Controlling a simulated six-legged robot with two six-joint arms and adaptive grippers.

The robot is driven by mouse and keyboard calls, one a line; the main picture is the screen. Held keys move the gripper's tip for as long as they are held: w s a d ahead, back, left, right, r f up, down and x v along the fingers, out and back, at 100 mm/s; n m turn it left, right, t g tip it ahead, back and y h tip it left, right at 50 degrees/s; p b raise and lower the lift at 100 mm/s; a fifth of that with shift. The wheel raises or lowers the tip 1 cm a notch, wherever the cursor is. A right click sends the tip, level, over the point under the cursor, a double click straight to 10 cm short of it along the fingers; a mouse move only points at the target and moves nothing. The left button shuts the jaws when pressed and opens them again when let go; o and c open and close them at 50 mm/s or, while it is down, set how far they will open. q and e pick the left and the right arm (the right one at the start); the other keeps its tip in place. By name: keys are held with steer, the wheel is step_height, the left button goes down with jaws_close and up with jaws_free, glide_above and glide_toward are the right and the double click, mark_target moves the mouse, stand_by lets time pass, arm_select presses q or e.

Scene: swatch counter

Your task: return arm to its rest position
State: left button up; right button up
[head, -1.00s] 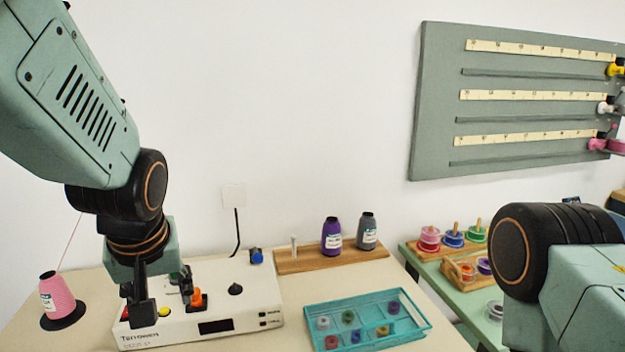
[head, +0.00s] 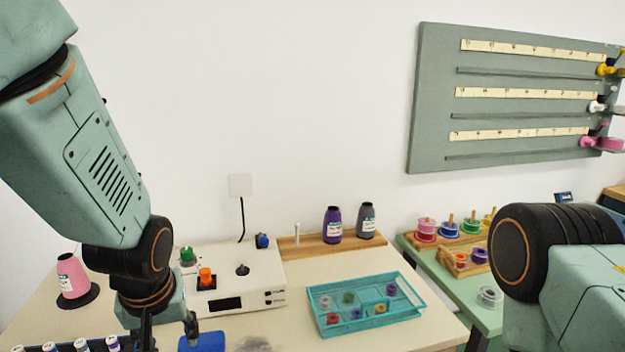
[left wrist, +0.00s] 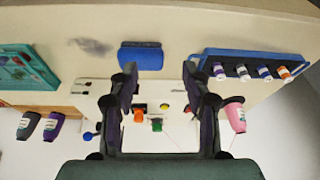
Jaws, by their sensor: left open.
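My left gripper (left wrist: 160,90) is open and empty in the left wrist view, its two dark fingers apart above the counter. In the head view my left gripper (head: 168,340) hangs at the bottom edge, in front of the white winding machine (head: 250,285), with its fingertips cut off. The machine carries an orange knob (head: 207,278) and a green knob (head: 188,255). My right arm stands at the right edge of the head view; its gripper is out of view.
A blue block (head: 202,342) and a blue rack (left wrist: 255,68) with several small spools lie near the left gripper. A pink cone (head: 72,277) stands left of the machine. A teal tray (head: 366,318) and purple and grey cones (head: 333,225) are to the right.

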arm_select(q)
steer(key=s+f+m+g+b, duration=0.1)
steer(key=s+f, duration=0.3)
steer(key=f, duration=0.3)
steer(key=s+f+h+b, duration=0.1)
steer(key=s+f, duration=0.4)
steer(key=f, duration=0.3)
steer(key=s+f+m+g+b, duration=0.1)
steer(key=s+f, duration=0.3)
steer(key=f, duration=0.3)
steer(key=s+f+b, duration=0.1)
steer(key=s+f, duration=0.3)
steer(key=s, duration=0.2)
steer(key=s+f+m+g, duration=0.1)
steer(key=s+f, duration=0.4)
steer(key=s, duration=0.2)
steer(key=shift+s+a+f+g+h+b, duration=0.15)
steer(key=shift+s+a+g+h+b, duration=0.15)
steer(key=shift+b, duration=0.05)
